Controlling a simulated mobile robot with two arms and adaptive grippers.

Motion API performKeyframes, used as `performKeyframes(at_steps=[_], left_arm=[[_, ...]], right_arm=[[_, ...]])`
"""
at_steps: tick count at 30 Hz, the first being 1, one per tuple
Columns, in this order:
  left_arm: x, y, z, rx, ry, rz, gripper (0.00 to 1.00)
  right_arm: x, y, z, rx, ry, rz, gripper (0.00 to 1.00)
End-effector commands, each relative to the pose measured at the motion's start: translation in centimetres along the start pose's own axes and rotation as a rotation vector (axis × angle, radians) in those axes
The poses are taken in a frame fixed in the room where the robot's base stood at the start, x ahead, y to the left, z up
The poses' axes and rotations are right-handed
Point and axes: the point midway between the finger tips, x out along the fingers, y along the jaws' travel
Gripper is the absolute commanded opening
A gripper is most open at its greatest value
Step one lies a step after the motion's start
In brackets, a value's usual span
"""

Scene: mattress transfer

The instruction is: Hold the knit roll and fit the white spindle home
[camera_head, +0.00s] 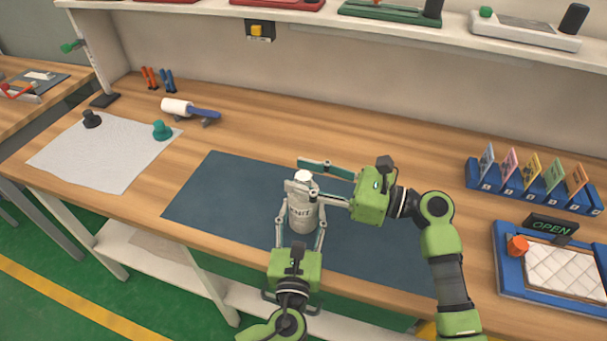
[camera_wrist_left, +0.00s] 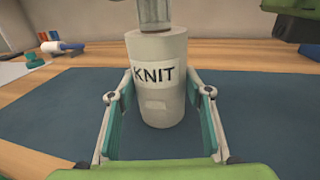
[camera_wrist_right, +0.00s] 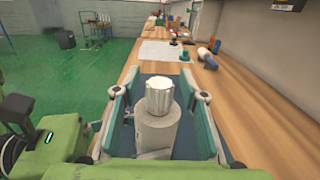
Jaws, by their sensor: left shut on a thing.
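The knit roll (camera_head: 302,213) is a pale upright cylinder labelled KNIT, standing on the dark blue mat (camera_head: 215,190). It also shows in the left wrist view (camera_wrist_left: 158,105). My left gripper (camera_head: 301,226) is shut on the roll, one finger on each side of it. The white spindle (camera_wrist_right: 160,94) stands upright at the roll's top, its ribbed head showing above; how deep it sits I cannot tell. My right gripper (camera_head: 298,176) is open around the spindle's head, with a gap on both sides in the right wrist view. Its fingers partly hide the head in the head view.
A light cloth (camera_head: 100,155) with a dark knob and a teal knob lies at left. A white roller with a blue handle (camera_head: 205,113) lies behind it. A card rack (camera_head: 530,187) and a blue tray (camera_head: 510,275) stand at right. A shelf (camera_head: 400,30) runs above the back.

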Motion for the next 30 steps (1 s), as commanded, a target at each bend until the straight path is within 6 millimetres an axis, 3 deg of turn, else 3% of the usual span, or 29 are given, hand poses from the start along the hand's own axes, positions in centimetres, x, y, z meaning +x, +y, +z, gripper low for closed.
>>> performKeyframes(at_steps=[16, 21, 30], left_arm=[[0.0, 0.0, 0.0, 0.000, 0.000, 0.001, 0.27], [0.0, 0.0, 0.0, 0.000, 0.000, 0.000, 0.27], [0.0, 0.0, 0.0, 0.000, 0.000, 0.000, 0.27]], right_arm=[[-10.1, -0.1, -0.1, 0.001, 0.002, -0.002, 0.39], [-11.4, 0.0, 0.0, 0.000, 0.000, 0.000, 0.39], [-11.7, 0.0, 0.0, -0.001, -0.001, 0.000, 0.39]])
